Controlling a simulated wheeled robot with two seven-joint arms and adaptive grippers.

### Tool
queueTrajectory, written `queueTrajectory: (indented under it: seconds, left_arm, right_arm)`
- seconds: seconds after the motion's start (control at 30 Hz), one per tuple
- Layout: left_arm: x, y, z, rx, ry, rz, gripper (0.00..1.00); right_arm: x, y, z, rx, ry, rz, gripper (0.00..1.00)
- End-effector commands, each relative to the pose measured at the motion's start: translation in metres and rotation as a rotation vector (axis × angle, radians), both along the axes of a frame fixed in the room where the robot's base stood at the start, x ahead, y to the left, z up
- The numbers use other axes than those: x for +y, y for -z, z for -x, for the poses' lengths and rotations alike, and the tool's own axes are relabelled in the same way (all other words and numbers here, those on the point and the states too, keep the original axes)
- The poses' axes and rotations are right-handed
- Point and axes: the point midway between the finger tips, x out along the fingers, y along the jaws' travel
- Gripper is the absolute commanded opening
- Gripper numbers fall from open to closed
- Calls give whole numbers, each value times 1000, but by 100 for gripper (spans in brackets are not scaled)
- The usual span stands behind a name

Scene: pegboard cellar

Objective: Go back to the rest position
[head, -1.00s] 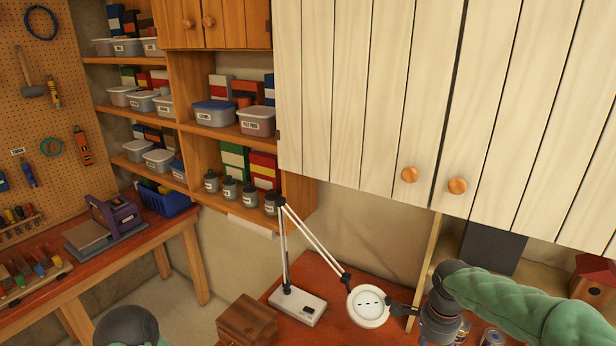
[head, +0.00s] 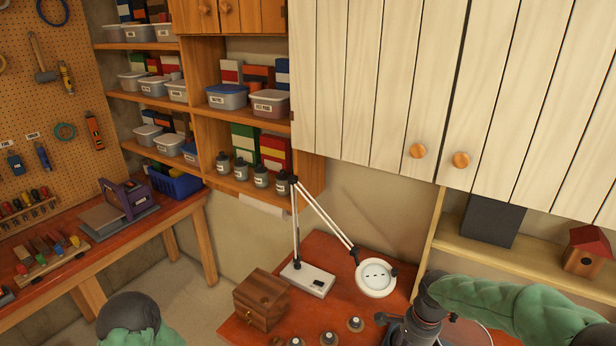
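My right gripper (head: 388,322) is at the lower middle of the head view, low over the red-brown bench top, just below the round lamp head. Its arm, in a green sleeve, comes in from the right. The fingers are small and dark, and I cannot tell whether they are open or shut. Nothing is clearly seen in them. Of my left arm only a dark joint and some green sleeve show at the bottom left. My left gripper is out of view.
A white magnifier lamp (head: 376,278) and a small wooden drawer box (head: 262,300) stand on the bench (head: 330,251). Several small knobbed items sit at its front. White cabinet doors (head: 380,80) hang above. A birdhouse (head: 585,252) stands on the right shelf.

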Motion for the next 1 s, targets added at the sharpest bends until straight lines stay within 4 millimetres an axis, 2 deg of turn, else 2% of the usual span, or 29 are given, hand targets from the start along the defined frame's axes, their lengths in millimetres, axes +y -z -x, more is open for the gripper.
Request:
queueTrajectory:
  seconds: [0.27,0.47,0.6,0.8,1.0]
  left_arm:
    - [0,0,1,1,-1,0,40]
    - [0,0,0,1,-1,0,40]
    - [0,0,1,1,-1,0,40]
    - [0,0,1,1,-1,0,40]
    - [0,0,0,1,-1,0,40]
  right_arm:
    - [36,79,16,-12,-220,-102,55]
    - [75,157,52,-62,-444,-201,55]
    - [98,203,87,-109,-585,-247,55]
    - [119,245,134,-165,-743,-265,55]
    - [130,266,170,-195,-854,-260,55]
